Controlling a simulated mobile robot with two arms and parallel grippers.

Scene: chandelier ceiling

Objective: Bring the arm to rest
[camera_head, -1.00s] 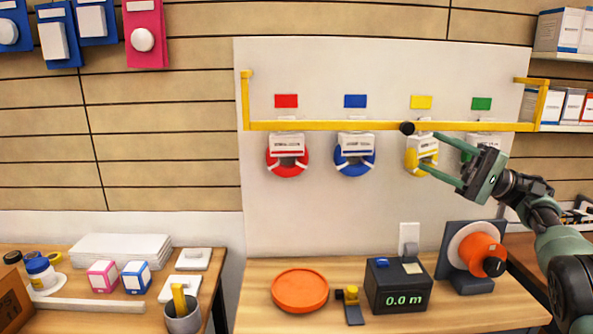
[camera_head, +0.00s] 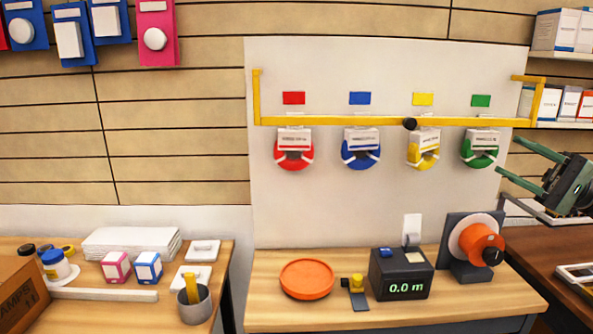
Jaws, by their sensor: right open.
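My right gripper (camera_head: 514,162) is at the right edge of the head view, with its two green fingers spread apart and pointing left. Nothing is between the fingers. It is to the right of the green spool (camera_head: 480,152) and apart from it. The yellow spool (camera_head: 424,155), blue spool (camera_head: 361,152) and red spool (camera_head: 294,152) hang in a row below the yellow rail (camera_head: 340,122) on the white panel. My left gripper is not in view.
A wooden bench holds an orange dish (camera_head: 306,279), a dark meter box reading 0.0 m (camera_head: 402,277) and an orange reel on a stand (camera_head: 480,246). A left bench holds a grey cup (camera_head: 194,307), small boxes and a cardboard box (camera_head: 20,293). Shelves with boxes (camera_head: 559,30) are upper right.

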